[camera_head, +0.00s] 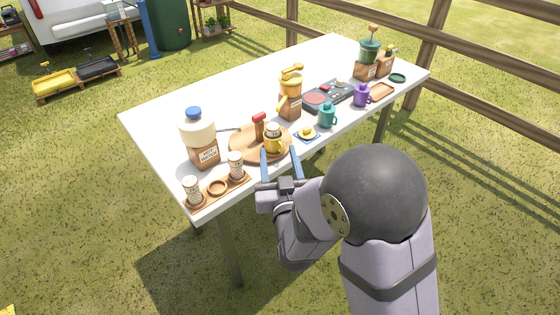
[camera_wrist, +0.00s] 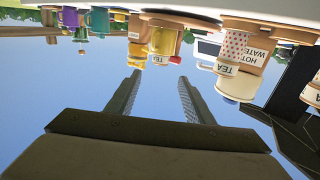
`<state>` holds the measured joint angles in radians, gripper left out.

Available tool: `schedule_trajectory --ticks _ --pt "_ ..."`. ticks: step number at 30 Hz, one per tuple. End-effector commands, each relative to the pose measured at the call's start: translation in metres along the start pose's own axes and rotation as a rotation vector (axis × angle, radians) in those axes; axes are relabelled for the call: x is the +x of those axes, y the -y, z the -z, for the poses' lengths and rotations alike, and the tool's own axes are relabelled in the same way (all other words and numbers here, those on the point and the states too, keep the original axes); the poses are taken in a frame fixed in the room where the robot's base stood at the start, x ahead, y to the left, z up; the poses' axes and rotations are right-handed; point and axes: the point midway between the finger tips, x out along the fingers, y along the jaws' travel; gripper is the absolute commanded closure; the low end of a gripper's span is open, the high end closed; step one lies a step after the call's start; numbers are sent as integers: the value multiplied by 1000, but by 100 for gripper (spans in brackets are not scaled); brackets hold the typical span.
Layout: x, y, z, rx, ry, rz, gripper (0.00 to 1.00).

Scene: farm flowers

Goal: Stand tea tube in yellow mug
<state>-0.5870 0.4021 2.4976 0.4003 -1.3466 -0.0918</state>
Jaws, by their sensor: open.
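The yellow mug (camera_head: 274,147) stands on a round wooden board, and a cream tea tube (camera_head: 273,129) stands upright in it, its top above the rim. The wrist view is upside down; there the yellow mug (camera_wrist: 164,42) has the tube's labelled part (camera_wrist: 160,59) showing past its rim. The tube's lower part is hidden inside the mug. My gripper (camera_head: 280,158) is open and empty at the table's front edge, its blue fingers just in front of the mug. In the wrist view the fingertips (camera_wrist: 160,77) are spread, apart from mug and tube.
The round board (camera_head: 240,145) also bears a red-topped wooden piece (camera_head: 258,125). Two more tubes (camera_head: 236,165) stand in a wooden rack (camera_head: 217,189) with an empty ring between them. A hot-water jug (camera_head: 198,135) is behind; a yellow pump dispenser (camera_head: 291,90) and teal mug (camera_head: 327,115) stand right.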

Motion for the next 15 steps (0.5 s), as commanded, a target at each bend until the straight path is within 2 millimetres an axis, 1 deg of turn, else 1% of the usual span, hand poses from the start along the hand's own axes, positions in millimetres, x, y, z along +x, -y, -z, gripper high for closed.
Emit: schedule_trajectory --ticks 1,15 --pt "-2 0 4 -2 5 0 53" --pt "-23 0 3 -2 2 1 53"
